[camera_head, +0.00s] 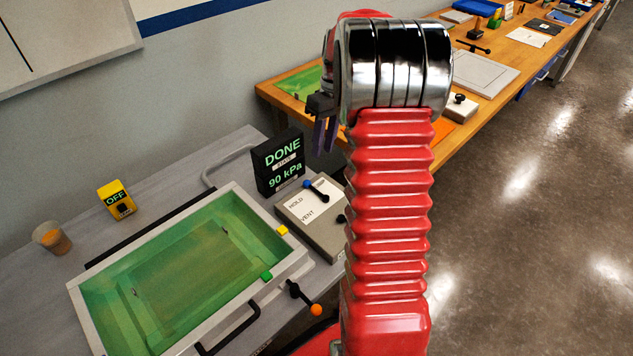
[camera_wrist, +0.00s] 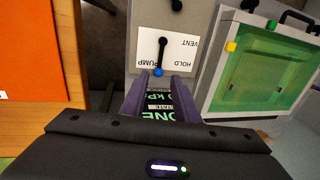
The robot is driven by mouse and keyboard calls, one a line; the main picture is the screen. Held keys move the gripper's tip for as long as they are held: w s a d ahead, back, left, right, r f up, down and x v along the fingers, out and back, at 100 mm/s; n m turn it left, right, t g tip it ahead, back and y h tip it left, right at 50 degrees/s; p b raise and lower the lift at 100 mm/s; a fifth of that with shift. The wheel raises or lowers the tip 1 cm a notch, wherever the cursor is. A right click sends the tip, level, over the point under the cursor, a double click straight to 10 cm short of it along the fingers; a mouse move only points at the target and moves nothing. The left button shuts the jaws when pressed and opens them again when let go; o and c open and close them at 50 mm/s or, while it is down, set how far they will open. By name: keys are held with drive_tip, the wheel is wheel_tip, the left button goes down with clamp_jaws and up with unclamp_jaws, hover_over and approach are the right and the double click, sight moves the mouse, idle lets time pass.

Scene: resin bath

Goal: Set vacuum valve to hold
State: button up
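The vacuum valve box (camera_head: 325,236) is grey with a white label plate reading HOLD and VENT in the head view. In the wrist view the plate (camera_wrist: 182,60) reads PUMP, HOLD and VENT, upside down. The valve's black lever (camera_wrist: 162,50) ends in a blue knob (camera_wrist: 158,72), which also shows in the head view (camera_head: 307,184). The lever points towards the plate's edge, beside the word PUMP. My gripper (camera_head: 323,150) is above and behind the box. Its purple fingers are apart and empty in the wrist view (camera_wrist: 160,82), with the knob lined up between the fingertips. I cannot tell the exact gap to it.
A black display (camera_head: 280,162) reads DONE and 90 kPa behind the box. A green resin bath (camera_head: 185,275) in a pale frame stands left. A lever with an orange knob (camera_head: 316,310) stands at its front. A yellow OFF switch (camera_head: 117,199) and a cup (camera_head: 52,239) are farther left.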

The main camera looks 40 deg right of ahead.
sight(315, 188)
drive_tip(key=f, duration=0.4)
drive_tip(key=a+f, duration=0.1)
drive_tip(key=f, duration=0.3)
drive_tip(key=a+f, duration=0.1)
drive_tip(key=f, duration=0.4)
drive_tip(key=shift+s+a, duration=0.2)
drive_tip(key=shift+a, duration=0.05)
drive_tip(key=shift+c, duration=0.4)
clamp_jaws()
idle(0.6)
